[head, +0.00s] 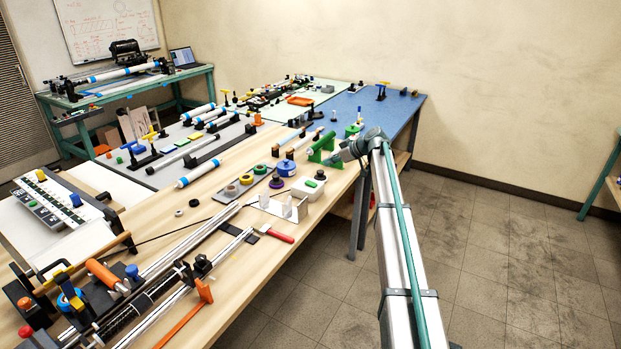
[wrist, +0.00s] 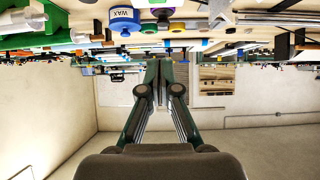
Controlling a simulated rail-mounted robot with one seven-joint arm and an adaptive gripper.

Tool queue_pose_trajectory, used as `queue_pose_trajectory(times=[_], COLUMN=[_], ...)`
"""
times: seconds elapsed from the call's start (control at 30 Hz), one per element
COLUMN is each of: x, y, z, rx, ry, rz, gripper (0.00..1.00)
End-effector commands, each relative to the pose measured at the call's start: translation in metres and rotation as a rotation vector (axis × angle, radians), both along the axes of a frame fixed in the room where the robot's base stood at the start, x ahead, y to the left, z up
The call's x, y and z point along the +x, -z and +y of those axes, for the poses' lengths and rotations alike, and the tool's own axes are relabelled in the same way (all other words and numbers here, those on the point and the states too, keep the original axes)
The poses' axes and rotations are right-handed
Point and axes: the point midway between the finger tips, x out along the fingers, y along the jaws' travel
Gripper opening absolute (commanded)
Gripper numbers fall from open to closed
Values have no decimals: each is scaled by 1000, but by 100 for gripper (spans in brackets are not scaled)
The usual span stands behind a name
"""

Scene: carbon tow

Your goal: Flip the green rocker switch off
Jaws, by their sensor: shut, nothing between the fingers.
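A white box with a green rocker switch (head: 311,183) on its top sits near the right edge of the wooden table in the head view. I cannot tell whether the rocker is on or off. My gripper (head: 346,151) is at the end of my arm, up and to the right of the box in the picture, apart from it. Its fingers are hard to make out there. In the wrist view my gripper (wrist: 160,66) is shut and empty, its fingers together. I cannot make out the rocker clearly in the wrist view.
A blue wax tin (head: 287,168) stands beside the switch box, and a green stand (head: 322,147) is behind it. A tray of tape rolls (head: 232,190) lies to the left. A bent metal plate (head: 279,208) and red-handled tool (head: 277,234) lie in front. The floor (head: 480,270) at right is clear.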

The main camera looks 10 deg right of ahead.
Motion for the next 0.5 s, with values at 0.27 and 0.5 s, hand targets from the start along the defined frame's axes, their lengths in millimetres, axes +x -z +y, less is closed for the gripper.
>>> queue_pose_trajectory(times=[0.27, 0.5], x=[4, 23], y=[4, 23], z=[5, 28], rx=[0, 0], ry=[0, -2], rz=[2, 3], gripper=[0, 0])
